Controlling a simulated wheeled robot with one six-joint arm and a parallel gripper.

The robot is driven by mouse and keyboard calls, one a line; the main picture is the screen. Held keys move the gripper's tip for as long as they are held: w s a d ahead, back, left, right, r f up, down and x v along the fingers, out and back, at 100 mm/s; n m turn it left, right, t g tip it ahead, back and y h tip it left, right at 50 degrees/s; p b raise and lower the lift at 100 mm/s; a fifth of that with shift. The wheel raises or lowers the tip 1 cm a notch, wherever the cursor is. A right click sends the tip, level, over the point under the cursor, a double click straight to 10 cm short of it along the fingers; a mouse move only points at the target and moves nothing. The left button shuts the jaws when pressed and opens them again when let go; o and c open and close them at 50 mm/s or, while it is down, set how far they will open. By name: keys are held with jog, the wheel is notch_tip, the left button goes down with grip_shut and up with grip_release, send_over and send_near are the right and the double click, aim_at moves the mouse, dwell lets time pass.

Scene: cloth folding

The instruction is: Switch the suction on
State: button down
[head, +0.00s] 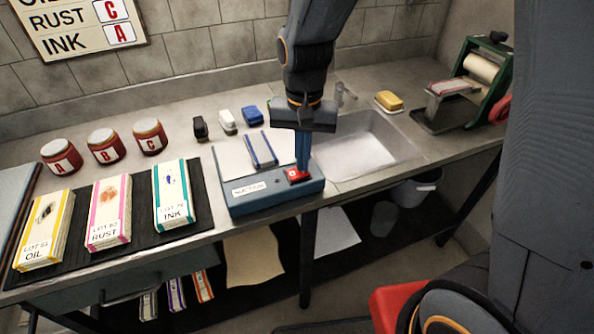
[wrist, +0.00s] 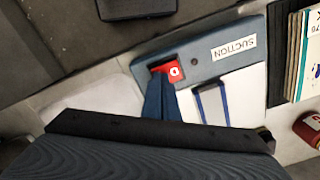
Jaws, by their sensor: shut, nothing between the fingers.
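The suction unit (head: 257,203) is a blue-grey box with a white top and a "SUCTION" label, standing near the front edge of the counter. Its red switch (head: 298,175) is at the front right corner and shows a white "0" mark. In the wrist view the red switch (wrist: 172,71) also shows the "0". My gripper (head: 303,170) points down with its blue fingers shut and empty. The fingertips (wrist: 158,78) are at the switch's edge and cover part of it. I cannot tell whether they touch it.
A blue-edged strip (head: 262,149) lies on the unit's white top. A sink (head: 365,145) is to the right, and stacks of labelled cloths (head: 110,210) lie on a dark mat to the left.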

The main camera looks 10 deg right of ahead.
jog(key=shift+f, duration=0.2)
jog(key=shift+r, duration=0.15)
notch_tip(320, 180, up, 7)
jog(key=p, duration=0.6)
dwell(0.3)
jog(key=s+d+f+n+b, duration=0.1)
jog(key=s+d+b, duration=0.1)
jog(key=s+d, duration=0.2)
jog(key=s+d+f+n+t+b, duration=0.1)
jog(key=s+d+f+b, duration=0.1)
jog(key=d, duration=0.6)
jog(key=shift+s+d+f+n+b, duration=0.15)
jog(key=shift+s+d+n+b, duration=0.2)
jog(key=shift+s, duration=0.5)
jog(key=shift+d, duration=0.15)
